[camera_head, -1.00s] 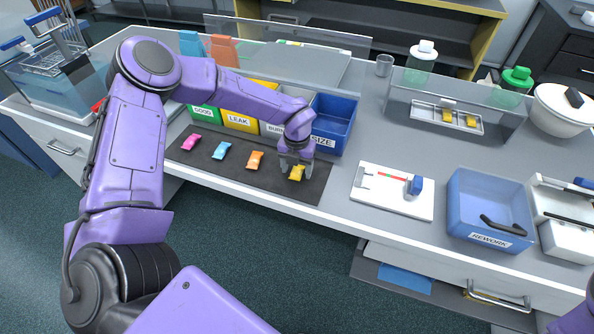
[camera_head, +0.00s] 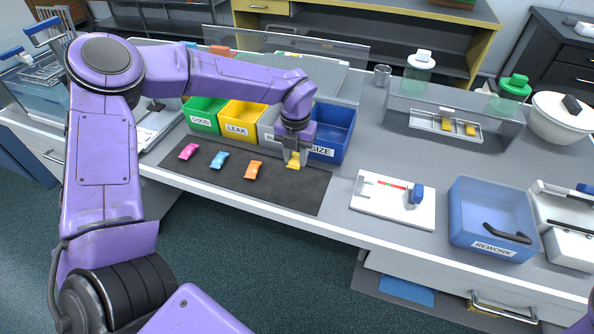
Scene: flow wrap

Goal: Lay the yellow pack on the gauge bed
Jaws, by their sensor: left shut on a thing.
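The yellow pack (camera_head: 293,165) is between the fingertips of my left gripper (camera_head: 293,160). The gripper points down and is shut on the pack, over the right part of the dark mat. I cannot tell whether the pack is clear of the mat. My right gripper is not in view.
On the dark mat (camera_head: 215,182) lie a pink pack (camera_head: 188,151), a blue pack (camera_head: 219,159) and an orange pack (camera_head: 253,169). Green, yellow, grey and blue bins (camera_head: 335,130) stand behind it. A blue REWORK tray (camera_head: 487,215) is right of the white plate.

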